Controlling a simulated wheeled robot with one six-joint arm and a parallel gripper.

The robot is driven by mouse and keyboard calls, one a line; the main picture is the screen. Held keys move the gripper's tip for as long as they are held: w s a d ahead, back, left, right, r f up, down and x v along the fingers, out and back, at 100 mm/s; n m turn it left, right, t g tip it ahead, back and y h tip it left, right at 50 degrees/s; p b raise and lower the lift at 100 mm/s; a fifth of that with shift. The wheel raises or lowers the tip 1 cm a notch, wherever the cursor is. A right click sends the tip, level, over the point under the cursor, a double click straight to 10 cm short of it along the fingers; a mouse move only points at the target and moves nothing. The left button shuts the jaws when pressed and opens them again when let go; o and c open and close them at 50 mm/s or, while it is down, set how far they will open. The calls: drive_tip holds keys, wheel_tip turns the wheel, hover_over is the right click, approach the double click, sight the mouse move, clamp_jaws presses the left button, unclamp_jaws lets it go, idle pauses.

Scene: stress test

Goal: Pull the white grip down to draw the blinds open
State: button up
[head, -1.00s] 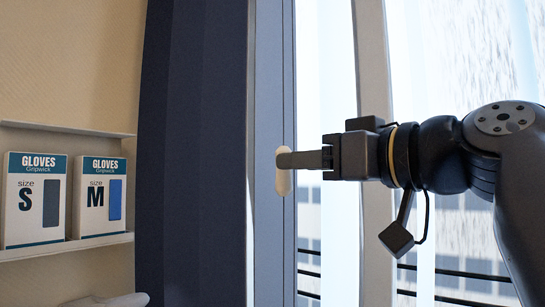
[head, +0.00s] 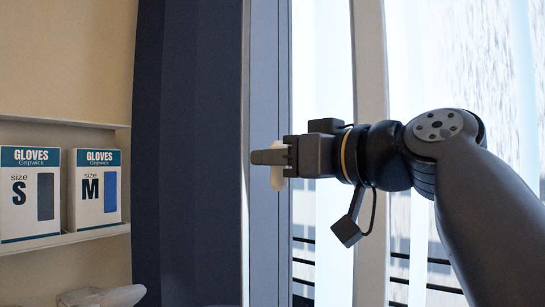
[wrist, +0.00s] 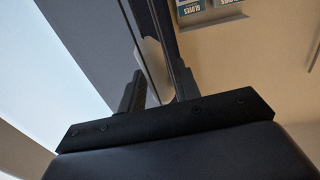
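The white grip (head: 277,178) is a small upright rounded piece in front of the dark window-side frame, in the middle of the head view. My gripper (head: 264,157) reaches across it from the right at mid height; its fingers hide the grip's middle. The grip's top and bottom show above and below the fingers. In the wrist view, the fingers of my gripper (wrist: 152,68) stand apart with the pale grip (wrist: 154,62) between them. A gap shows between the grip and the left finger. The blinds (head: 408,60) hang as pale vertical strips at the right.
A dark curtain (head: 190,150) hangs left of the grip. Farther left, a wall shelf (head: 75,239) holds a size S glove box (head: 17,215) and a size M glove box (head: 83,205). A pale object (head: 100,297) lies at the bottom left. Dark rails show outside the window.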

clamp_jaws()
drive_tip(key=shift+f, duration=0.15)
wheel_tip(320, 180, down, 20)
drive_tip(key=b, duration=1.9)
drive_tip(key=shift+b, duration=0.4)
drive_tip(key=shift+o, duration=1.3)
unclamp_jaws()
drive_tip(key=shift+r, duration=0.2)
